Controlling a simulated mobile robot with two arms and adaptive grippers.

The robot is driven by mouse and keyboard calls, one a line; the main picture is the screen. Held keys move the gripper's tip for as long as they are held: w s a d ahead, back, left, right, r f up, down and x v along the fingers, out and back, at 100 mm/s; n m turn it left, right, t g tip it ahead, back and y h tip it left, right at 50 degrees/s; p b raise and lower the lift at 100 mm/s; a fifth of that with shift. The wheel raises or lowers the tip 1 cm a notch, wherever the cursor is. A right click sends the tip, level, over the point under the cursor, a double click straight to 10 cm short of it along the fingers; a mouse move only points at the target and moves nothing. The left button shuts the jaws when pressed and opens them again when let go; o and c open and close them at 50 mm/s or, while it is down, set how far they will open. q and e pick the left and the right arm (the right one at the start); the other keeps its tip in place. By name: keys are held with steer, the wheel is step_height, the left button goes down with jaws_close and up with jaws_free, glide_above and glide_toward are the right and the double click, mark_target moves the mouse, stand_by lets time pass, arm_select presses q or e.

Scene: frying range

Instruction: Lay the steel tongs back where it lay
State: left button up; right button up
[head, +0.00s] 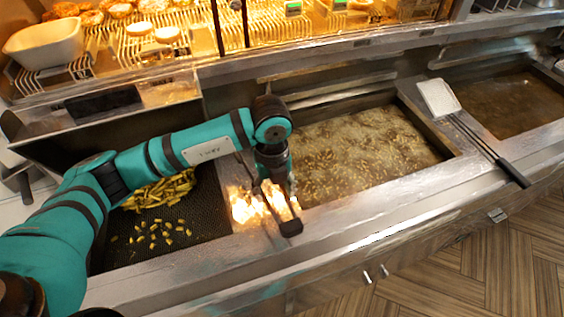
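My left arm reaches in from the left, and its gripper (276,205) points down over the steel divider (240,212) between the fry bin and the oil vat. One dark fingertip shows low over the front of the divider; the other finger is hard to make out. Bright orange glare on the metal around the fingers hides what is between them. I cannot make out the steel tongs for certain in this view, nor whether the gripper holds them. My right gripper is not in view.
Left of the gripper is a dark bin (120,255) with loose fries (162,190). Right is a vat of frying oil (355,150). A skimmer with black handle (440,98) lies across the divider farther right. A lit rack with a white dish (45,45) stands behind.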

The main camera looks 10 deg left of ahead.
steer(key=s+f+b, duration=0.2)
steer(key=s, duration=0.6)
arm_select(q)
steer(key=f, duration=0.2)
steer(key=s+f+b, duration=0.1)
steer(key=f, duration=0.1)
steer(key=shift+s+f, duration=0.2)
steer(key=shift+f, duration=0.15)
step_height(320, 180, down, 3)
steer(key=shift+r+b, duration=0.1)
steer(key=shift+b, duration=1.1)
steer(key=shift+f, duration=0.2)
steer(key=shift+o, duration=0.8)
steer(key=o, duration=0.4)
steer(key=shift+o, duration=0.4)
steer(key=shift+r, duration=0.1)
step_height(320, 180, up, 12)
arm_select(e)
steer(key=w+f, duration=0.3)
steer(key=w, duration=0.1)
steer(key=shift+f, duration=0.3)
arm_select(q)
steer(key=shift+s, duration=0.1)
